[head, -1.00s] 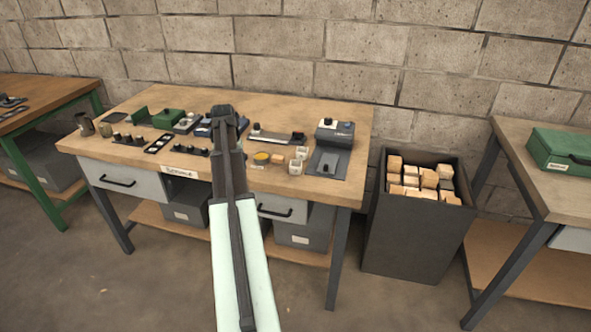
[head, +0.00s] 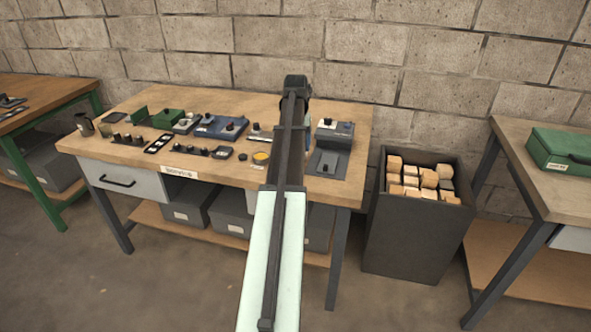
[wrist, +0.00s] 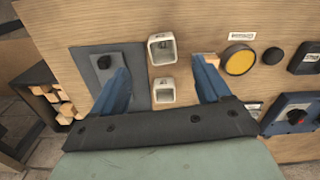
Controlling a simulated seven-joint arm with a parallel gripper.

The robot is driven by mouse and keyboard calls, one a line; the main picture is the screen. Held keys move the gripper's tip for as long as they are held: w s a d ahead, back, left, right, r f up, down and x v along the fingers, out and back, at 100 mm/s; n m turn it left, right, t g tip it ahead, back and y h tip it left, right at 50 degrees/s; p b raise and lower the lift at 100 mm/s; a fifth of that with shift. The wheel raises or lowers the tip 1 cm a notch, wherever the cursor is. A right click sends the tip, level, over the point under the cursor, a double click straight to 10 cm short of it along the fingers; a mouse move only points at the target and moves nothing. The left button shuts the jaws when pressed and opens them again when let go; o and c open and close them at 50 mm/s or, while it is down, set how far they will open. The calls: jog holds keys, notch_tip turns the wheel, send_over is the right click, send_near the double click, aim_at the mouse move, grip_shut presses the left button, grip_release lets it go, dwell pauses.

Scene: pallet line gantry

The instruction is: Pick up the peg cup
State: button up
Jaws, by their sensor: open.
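Two small white square hollow cups stand on the bench in the wrist view, one farther up the picture (wrist: 162,47) and one nearer my gripper (wrist: 163,90). I cannot tell for sure which object is the peg cup. My gripper (wrist: 161,68) is open and empty; its blue fingers spread on either side of the white cups, apart from them. In the head view my gripper (head: 295,84) is over the right part of the bench, and my arm hides the white cups.
The workbench (head: 130,100) carries a yellow disc (head: 261,158), a blue device (head: 220,127), and a grey plate device (head: 327,164) right of my arm. A bin of wood blocks (head: 410,230) stands right of the bench.

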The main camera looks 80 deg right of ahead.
jog(key=shift+w+a+f, duration=0.1)
jog(key=shift+w+f, duration=0.05)
jog(key=shift+f, duration=4.75)
jog(key=shift+c, duration=0.2)
jog(key=c, duration=1)
jog(key=shift+r, duration=0.15)
